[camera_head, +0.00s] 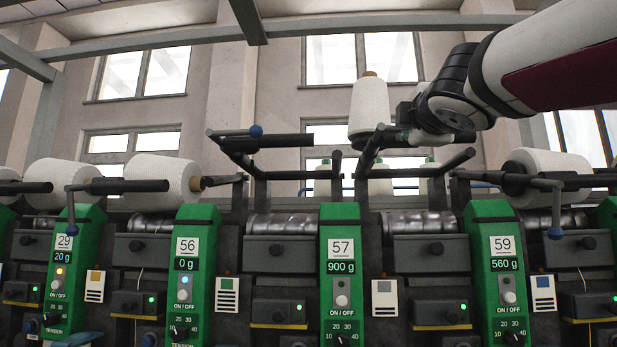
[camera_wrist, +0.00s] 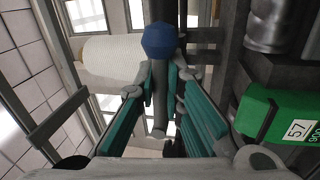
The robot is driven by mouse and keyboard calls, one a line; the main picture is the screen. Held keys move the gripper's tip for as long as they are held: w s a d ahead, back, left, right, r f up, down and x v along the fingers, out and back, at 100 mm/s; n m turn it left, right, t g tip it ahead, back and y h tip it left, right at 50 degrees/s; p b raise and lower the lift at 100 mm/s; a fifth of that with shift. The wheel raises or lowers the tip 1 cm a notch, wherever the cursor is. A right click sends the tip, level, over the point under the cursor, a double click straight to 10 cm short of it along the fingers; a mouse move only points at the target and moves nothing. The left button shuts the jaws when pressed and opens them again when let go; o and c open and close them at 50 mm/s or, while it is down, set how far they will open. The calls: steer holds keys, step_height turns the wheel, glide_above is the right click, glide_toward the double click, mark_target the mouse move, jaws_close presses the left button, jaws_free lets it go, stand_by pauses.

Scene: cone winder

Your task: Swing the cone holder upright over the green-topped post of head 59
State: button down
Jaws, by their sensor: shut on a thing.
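The green-topped post of head 59 (camera_head: 487,213) stands right of centre, its display reading 560 g. The dark cone holder (camera_head: 369,158) between posts 57 and 59 is raised above the drum, its left arm sloping up and no cone visible between its arms. My gripper (camera_head: 408,135) is at the upper end of this holder. In the wrist view my gripper (camera_wrist: 160,95) has its teal-padded fingers shut around the grey handle (camera_wrist: 160,112), below its blue ball (camera_wrist: 158,40). The ball is hidden in the head view, and the handle's exact tilt is hard to tell.
A white cone (camera_head: 369,103) stands upright behind the holder; it also shows in the wrist view (camera_wrist: 112,60). Left of it, another raised holder (camera_head: 258,140) has a blue ball. Post 57 (camera_head: 340,225) is close by. A lowered holder with a cone (camera_head: 548,167) lies to the right.

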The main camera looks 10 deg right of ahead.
steer(key=c, duration=1.7)
jaws_free()
steer(key=v, duration=1.2)
